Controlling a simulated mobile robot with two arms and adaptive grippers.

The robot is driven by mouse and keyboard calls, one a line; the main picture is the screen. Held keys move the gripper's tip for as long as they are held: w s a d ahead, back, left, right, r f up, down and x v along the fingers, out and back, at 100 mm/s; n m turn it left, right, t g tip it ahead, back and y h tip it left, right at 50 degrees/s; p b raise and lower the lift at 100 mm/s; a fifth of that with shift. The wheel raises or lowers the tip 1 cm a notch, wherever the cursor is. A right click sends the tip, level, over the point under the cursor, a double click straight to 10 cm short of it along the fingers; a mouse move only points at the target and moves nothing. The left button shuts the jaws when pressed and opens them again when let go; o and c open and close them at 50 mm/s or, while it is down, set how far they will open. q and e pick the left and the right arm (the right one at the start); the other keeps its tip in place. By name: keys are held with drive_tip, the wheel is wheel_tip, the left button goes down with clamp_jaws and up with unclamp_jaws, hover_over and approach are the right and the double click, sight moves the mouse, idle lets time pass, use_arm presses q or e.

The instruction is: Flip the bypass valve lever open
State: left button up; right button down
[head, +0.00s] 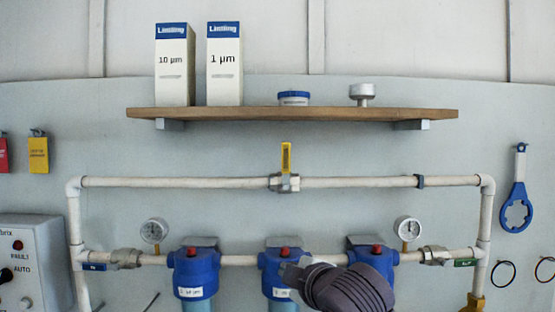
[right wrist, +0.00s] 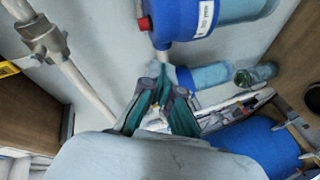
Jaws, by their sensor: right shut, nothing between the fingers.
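The bypass valve (head: 285,183) sits mid-way on the upper horizontal pipe. Its yellow lever (head: 286,158) stands upright, across the pipe. In the right wrist view a valve body (right wrist: 42,38) shows at upper left, with a yellow piece (right wrist: 10,68), apparently the lever, cut by the left edge. My right gripper (head: 291,273) is low in the head view, in front of the middle filter housing, well below the lever and apart from it. Its teal fingers (right wrist: 160,82) are shut and empty in the right wrist view. My left gripper is in neither view.
Blue filter housings (head: 195,274) with red buttons hang on the lower pipe. Two gauges (head: 407,229) flank them. A wooden shelf (head: 290,115) with two boxes runs above the valve. A control box (head: 30,260) is at left. Wall around the lever is clear.

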sight(286, 161)
wheel_tip(286, 161, up, 21)
drive_tip(key=s+a+n+t, duration=0.1)
drive_tip(key=a+n+t, duration=0.1)
drive_tip(key=n+t, duration=0.1)
drive_tip(key=shift+s+a+n+y, duration=0.35)
drive_tip(key=shift+a+n+y, duration=0.05)
drive_tip(key=shift+n, duration=0.5)
drive_tip(key=w+p, duration=0.8)
drive_tip(key=w, duration=0.1)
drive_tip(key=shift+w+d, duration=0.2)
drive_tip(key=shift+d, duration=0.2)
drive_tip(key=shift+w+a+f, duration=0.1)
drive_tip(key=shift+a, duration=0.05)
